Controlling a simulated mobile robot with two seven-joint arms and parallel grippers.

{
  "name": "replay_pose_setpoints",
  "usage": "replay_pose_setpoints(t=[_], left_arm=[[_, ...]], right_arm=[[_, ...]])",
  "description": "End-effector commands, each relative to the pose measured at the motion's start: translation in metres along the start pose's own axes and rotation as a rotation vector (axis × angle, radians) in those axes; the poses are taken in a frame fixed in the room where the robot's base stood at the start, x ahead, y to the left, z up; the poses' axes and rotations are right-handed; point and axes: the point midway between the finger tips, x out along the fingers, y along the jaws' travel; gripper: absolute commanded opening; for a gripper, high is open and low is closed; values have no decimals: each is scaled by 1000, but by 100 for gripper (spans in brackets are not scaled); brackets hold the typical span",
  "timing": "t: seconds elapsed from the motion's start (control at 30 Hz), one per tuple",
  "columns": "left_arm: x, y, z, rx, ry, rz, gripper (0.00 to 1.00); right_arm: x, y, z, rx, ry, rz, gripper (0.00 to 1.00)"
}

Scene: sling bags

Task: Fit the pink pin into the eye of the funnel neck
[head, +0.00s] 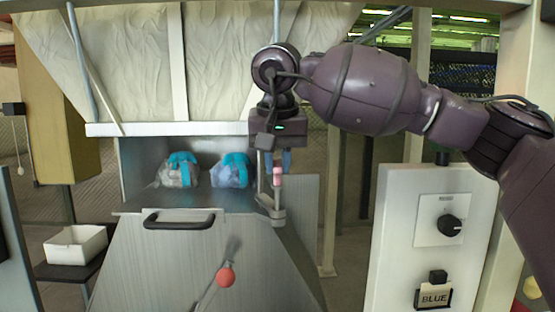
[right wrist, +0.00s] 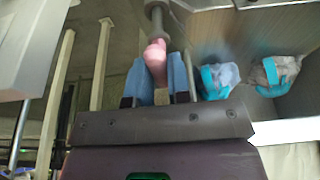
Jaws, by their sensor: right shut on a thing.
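My right gripper (head: 277,162) points down at the right edge of the metal funnel neck (head: 165,255). Its blue fingers are shut on the pink pin (head: 278,176), whose pink end shows just below them. In the right wrist view the pink pin (right wrist: 155,58) sits between the blue fingers (right wrist: 160,82), with a grey shaft and collar beyond it. In the head view, grey metal runs from the pin down to the bracket with the eye (head: 271,208). I cannot tell whether the tip is inside the eye or just above it. My left gripper is not in view.
Two bags with teal straps (head: 183,168) (head: 234,170) lie in the recess behind the neck. A black handle (head: 178,220) and a red-knobbed lever (head: 226,277) are at the front. A panel with a dial (head: 450,225) and BLUE sign stands right. A white bin (head: 75,245) stands left.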

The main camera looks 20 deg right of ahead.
Motion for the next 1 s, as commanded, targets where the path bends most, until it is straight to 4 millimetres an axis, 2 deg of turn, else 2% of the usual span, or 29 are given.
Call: replay_pose_setpoints(t=[1.0], left_arm=[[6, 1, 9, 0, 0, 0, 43]], right_arm=[[20, 0, 6, -1, 0, -1, 0]])
